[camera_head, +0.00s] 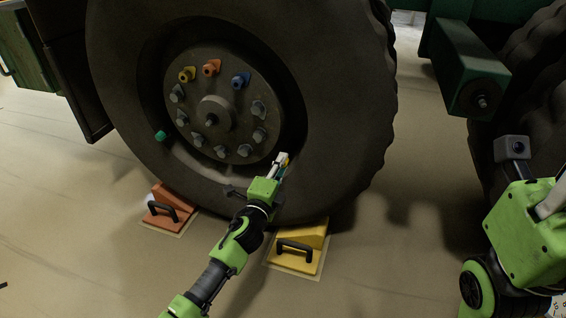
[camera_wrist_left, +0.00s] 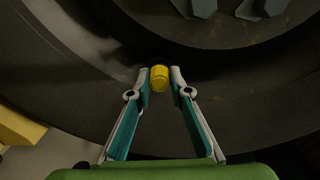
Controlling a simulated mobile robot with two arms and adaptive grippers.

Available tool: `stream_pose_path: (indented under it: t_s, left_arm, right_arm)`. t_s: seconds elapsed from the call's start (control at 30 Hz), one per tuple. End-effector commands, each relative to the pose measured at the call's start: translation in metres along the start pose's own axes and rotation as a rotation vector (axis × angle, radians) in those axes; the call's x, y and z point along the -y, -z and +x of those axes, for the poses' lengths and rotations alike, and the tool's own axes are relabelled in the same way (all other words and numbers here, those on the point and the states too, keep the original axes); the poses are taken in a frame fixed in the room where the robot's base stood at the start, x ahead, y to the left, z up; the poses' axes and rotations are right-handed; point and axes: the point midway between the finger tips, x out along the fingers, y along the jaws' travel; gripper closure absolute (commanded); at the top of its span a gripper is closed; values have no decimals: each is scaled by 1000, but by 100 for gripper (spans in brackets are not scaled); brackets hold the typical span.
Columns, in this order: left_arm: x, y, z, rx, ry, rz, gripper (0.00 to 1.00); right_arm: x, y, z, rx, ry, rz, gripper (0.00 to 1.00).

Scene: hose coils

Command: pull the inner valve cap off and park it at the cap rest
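My left gripper (camera_head: 284,158) reaches in front of the lower right of the big wheel, at the rim's edge. In the left wrist view a small yellow cap (camera_wrist_left: 160,77) sits between the fingertips of this gripper (camera_wrist_left: 160,84). The fingers close in on both sides of it, with no clear gap. What lies behind the cap is dark, so I cannot tell whether it still touches a valve. A small green cap (camera_head: 160,136) shows at the rim's lower left. I cannot make out the cap rest. My right arm shows at the right edge, but its fingers do not.
The wheel's hub (camera_head: 214,113) carries grey nuts and yellow, orange and blue ones. An orange chock (camera_head: 172,196) and a yellow chock (camera_head: 305,240), each with a black handle, stand on the floor by the tyre (camera_head: 345,110). A green beam (camera_head: 467,65) juts out right. Floor at left is clear.

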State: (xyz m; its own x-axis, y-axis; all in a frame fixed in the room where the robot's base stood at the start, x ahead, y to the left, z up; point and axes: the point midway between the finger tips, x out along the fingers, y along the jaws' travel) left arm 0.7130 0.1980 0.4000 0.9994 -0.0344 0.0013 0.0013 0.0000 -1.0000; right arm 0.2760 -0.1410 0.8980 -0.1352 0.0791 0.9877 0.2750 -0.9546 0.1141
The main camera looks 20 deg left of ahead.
Motion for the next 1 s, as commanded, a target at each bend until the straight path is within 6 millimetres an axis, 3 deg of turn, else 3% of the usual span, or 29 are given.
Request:
stream_pose_path:
  t_s: [0.03,0.1,1.0]
  left_arm:
    - [-1,0,0,0,-2,0,84]
    - [-1,0,0,0,-2,0,100]
    - [-1,0,-6,0,-2,0,100]
  right_arm:
    - [0,0,0,-1,0,0,60]
    - [0,0,0,-2,1,0,60]
    - [0,-1,1,2,1,0,60]
